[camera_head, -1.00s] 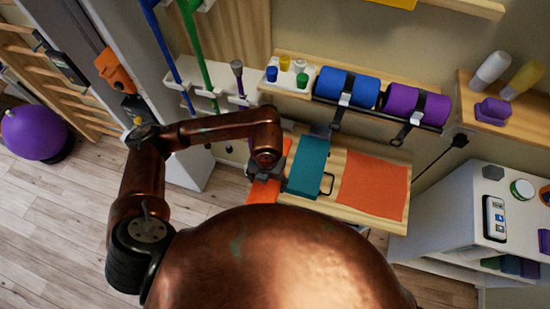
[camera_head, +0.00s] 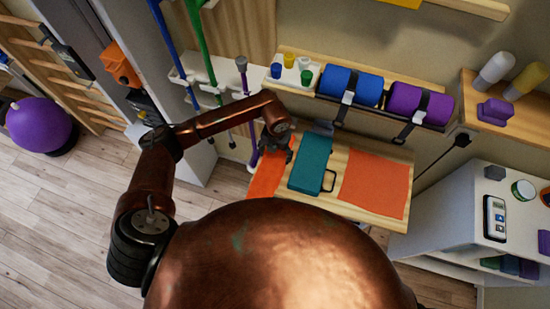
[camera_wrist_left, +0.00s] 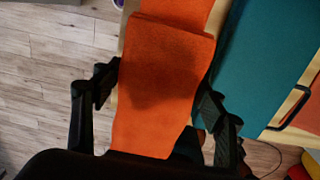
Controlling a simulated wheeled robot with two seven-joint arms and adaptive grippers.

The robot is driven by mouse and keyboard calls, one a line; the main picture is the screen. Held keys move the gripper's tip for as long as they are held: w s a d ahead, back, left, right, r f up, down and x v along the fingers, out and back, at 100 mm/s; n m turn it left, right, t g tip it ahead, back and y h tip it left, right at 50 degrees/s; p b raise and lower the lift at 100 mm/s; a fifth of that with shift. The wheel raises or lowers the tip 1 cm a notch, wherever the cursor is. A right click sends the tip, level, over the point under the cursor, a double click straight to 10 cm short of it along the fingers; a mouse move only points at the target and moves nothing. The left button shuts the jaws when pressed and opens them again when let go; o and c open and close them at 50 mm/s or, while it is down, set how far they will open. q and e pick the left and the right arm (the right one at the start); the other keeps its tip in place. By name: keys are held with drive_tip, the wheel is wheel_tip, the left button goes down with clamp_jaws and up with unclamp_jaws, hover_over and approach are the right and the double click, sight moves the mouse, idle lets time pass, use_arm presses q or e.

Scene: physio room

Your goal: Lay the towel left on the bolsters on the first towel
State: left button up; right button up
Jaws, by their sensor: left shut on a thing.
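An orange towel (camera_head: 266,180) is at the left end of the wooden bench, left of the teal case. My left gripper (camera_head: 281,153) is over its far part. In the left wrist view the fingers (camera_wrist_left: 154,90) stand on either side of a folded orange towel (camera_wrist_left: 165,65), shut on its width. More orange cloth (camera_wrist_left: 190,8) shows beyond the fold; I cannot tell whether it is the same towel. Another orange towel (camera_head: 375,184) lies flat on the right part of the bench. A blue bolster (camera_head: 349,86) and a purple bolster (camera_head: 419,103) are strapped on the wall shelf, with no towel on them. My right gripper is not in view.
The teal case (camera_head: 311,162) with a dark handle lies mid-bench (camera_head: 348,160), close beside the gripper. Small coloured cups (camera_head: 305,78) stand on the shelf. Blue and green poles (camera_head: 198,45) stand behind the arm. A white cabinet (camera_head: 470,215) is at right.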

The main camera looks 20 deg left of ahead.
use_arm(q)
wheel_tip(320, 180, down, 3)
drive_tip(key=shift+s+r, duration=0.1)
drive_tip(key=shift+r, duration=0.1)
drive_tip(key=o, duration=1.3)
wheel_tip(320, 180, up, 12)
drive_tip(key=p, duration=0.7)
drive_tip(key=shift+d+p, duration=0.15)
drive_tip(key=shift+p, duration=0.25)
